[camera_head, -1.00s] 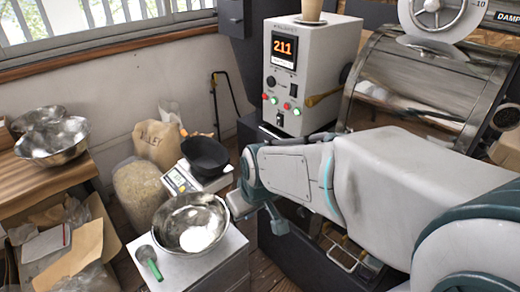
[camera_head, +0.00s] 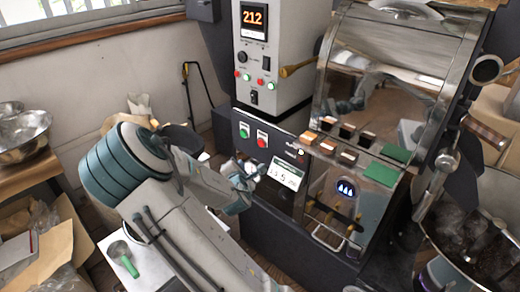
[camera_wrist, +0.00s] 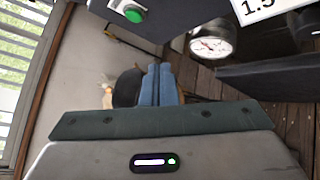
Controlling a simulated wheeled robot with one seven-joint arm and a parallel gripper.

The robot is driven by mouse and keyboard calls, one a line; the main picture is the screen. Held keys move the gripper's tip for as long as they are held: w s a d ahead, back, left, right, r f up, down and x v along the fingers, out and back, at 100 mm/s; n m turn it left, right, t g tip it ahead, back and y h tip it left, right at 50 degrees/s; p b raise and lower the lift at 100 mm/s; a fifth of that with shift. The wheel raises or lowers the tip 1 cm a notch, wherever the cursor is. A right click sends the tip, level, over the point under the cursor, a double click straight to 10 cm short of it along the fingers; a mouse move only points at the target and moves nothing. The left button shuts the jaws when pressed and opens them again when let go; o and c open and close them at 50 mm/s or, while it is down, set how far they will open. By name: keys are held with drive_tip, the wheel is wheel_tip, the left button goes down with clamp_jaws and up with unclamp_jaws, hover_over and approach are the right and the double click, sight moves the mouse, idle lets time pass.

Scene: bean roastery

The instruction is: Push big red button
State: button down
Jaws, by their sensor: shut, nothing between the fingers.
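A red button (camera_head: 262,139) sits on the dark front panel of the roasting machine (camera_head: 275,205), just right of a green button (camera_head: 244,131). My gripper (camera_head: 255,170) is shut and empty, below these buttons and beside a small white display (camera_head: 287,175). I cannot tell whether it touches the panel. In the wrist view, the shut blue fingers (camera_wrist: 158,82) point toward the floor area, with a green button (camera_wrist: 135,14) at the top edge. The red button is not in the wrist view.
A grey control tower (camera_head: 262,70) reading 212 carries smaller red and green buttons. Small sample blocks and a green pad (camera_head: 383,174) lie on the machine's ledge. A round gauge (camera_wrist: 211,45) shows in the wrist view. Metal bowls (camera_head: 22,138) stand at left.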

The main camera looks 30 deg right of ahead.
sight(261, 143)
drive_tip(key=n, duration=0.1)
drive_tip(key=w+n+t, duration=0.1)
drive_tip(key=r+n+t, duration=0.1)
drive_tip(key=shift+w+a+n, duration=0.25)
drive_tip(key=shift+n, duration=0.05)
drive_tip(key=w+d+b, duration=0.1)
drive_tip(key=w+d, duration=0.2)
drive_tip(key=d, duration=0.5)
drive_tip(key=shift+d, duration=0.15)
drive_tip(key=shift+b, duration=0.3)
idle(1.7)
drive_tip(key=shift+w+d, duration=0.15)
drive_tip(key=shift+d, duration=0.25)
drive_tip(key=shift+w+d+b, duration=0.15)
drive_tip(key=shift+d+b, duration=0.15)
drive_tip(key=shift+d, duration=0.1)
idle(0.7)
drive_tip(key=shift+a, duration=0.15)
drive_tip(key=shift+s+a, duration=0.3)
drive_tip(key=shift+a, duration=0.3)
